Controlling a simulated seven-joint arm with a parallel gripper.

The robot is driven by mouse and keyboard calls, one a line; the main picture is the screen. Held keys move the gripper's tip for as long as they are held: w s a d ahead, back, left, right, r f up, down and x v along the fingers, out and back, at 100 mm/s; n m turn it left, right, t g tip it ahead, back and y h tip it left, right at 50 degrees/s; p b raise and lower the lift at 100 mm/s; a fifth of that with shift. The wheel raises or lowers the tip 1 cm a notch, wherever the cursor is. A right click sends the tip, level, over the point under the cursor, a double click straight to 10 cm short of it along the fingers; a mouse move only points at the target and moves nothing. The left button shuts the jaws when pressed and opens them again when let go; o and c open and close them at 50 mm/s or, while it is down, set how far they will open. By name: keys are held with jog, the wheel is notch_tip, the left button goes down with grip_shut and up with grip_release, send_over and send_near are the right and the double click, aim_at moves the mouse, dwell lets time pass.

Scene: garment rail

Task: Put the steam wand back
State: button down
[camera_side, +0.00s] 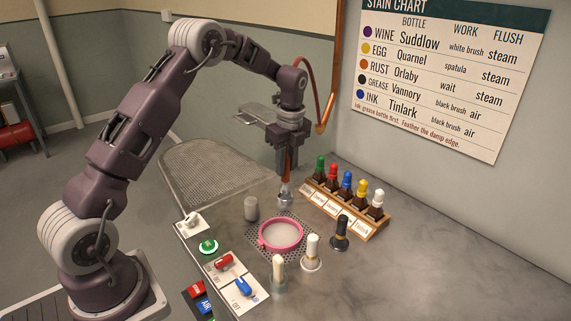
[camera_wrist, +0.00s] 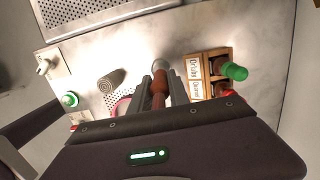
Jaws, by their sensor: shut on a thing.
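The steam wand (camera_side: 285,193) has an orange-brown handle and a silver head. My gripper (camera_side: 287,160) is shut on its handle and holds it upright, head down, above the work surface, behind the pink hoop (camera_side: 266,244). In the wrist view the wand (camera_wrist: 158,88) sits between the two grey fingers of my gripper (camera_wrist: 161,88). A red-orange hose (camera_side: 315,90) loops near my wrist beside a copper pipe (camera_side: 333,75). I cannot tell which fitting is the wand's holder.
A wooden rack (camera_side: 372,228) of several capped bottles stands right of the wand. Upright tools, including a black one (camera_side: 341,234) and a white one (camera_side: 312,250), stand in front. Red and blue levers (camera_side: 243,287) are at the front edge. The right counter is clear.

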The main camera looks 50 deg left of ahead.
jog(key=shift+f, duration=0.5)
dwell(0.6)
jog(key=shift+f, duration=0.5)
jog(key=shift+f, duration=0.2)
dwell(0.4)
jog(key=c, duration=0.8)
grip_release()
jog(key=shift+c, duration=0.2)
jog(key=shift+r, duration=3.75)
